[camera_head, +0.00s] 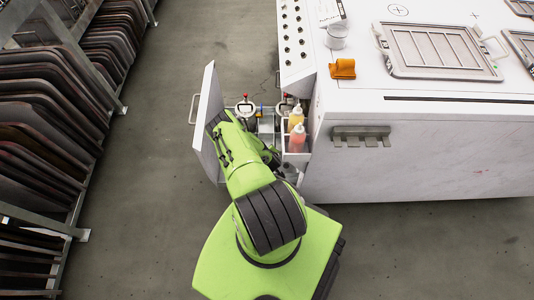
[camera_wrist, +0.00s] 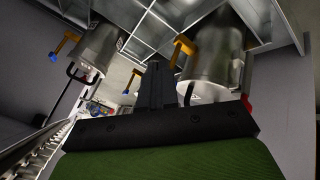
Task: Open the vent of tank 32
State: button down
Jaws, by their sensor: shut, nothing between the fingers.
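In the wrist view, two metallic tanks sit in a grey frame: a left tank (camera_wrist: 97,48) and a right tank (camera_wrist: 213,60). Orange angled pieces show by them, a left one (camera_wrist: 65,46) and a right one (camera_wrist: 184,48), with blue tips near. No number is readable, so I cannot tell which is tank 32 or where its vent is. My gripper (camera_wrist: 155,72) is shut and empty, its fingers pointing between the tanks. In the head view, a tank top with a red knob (camera_head: 245,106) shows in the pulled-out unit; my arm hides the gripper.
The unit's front panel (camera_head: 207,118) stands left of my arm. Yellow and pink bottles (camera_head: 297,138) stand in a white holder on the right. The white machine (camera_head: 420,150) blocks the right side. A rack of dark panels (camera_head: 45,130) lines the left; floor between is clear.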

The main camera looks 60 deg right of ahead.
jog(key=p+v, duration=0.5)
jog(key=v, duration=0.7)
